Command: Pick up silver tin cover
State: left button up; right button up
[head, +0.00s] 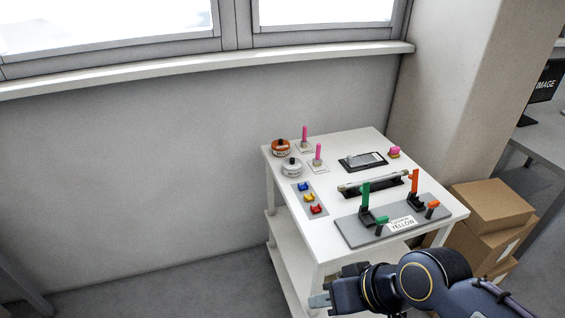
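A round silver tin with a dark knob on its cover (292,165) stands at the left side of the white table (345,226). An orange-topped tin (281,146) with a dark knob stands just behind it. My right gripper (319,300) is low in the picture, in front of the table's near side and apart from the tins. Its fingertips are small and lie close together, so its opening is unclear. My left gripper is not in view.
Pink pegs (318,153), small coloured clips (310,198), a dark tray (363,161) and a grey fixture with green and orange clamps (388,222) crowd the tabletop. Cardboard boxes (492,207) stand at the right. Floor left of the table is free.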

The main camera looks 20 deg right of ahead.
aim_at(292, 164)
jog(key=i+j+z, duration=0.15)
jog(key=i+j, duration=0.15)
jog(key=i+j+z, duration=0.2)
jog(key=j, duration=0.25)
jog(key=i+j+z, duration=0.15)
jog(key=i+j, duration=0.2)
jog(key=i+l+z, duration=0.2)
jog(key=i, duration=0.4)
jog(key=i+z, duration=0.2)
jog(key=i, duration=0.4)
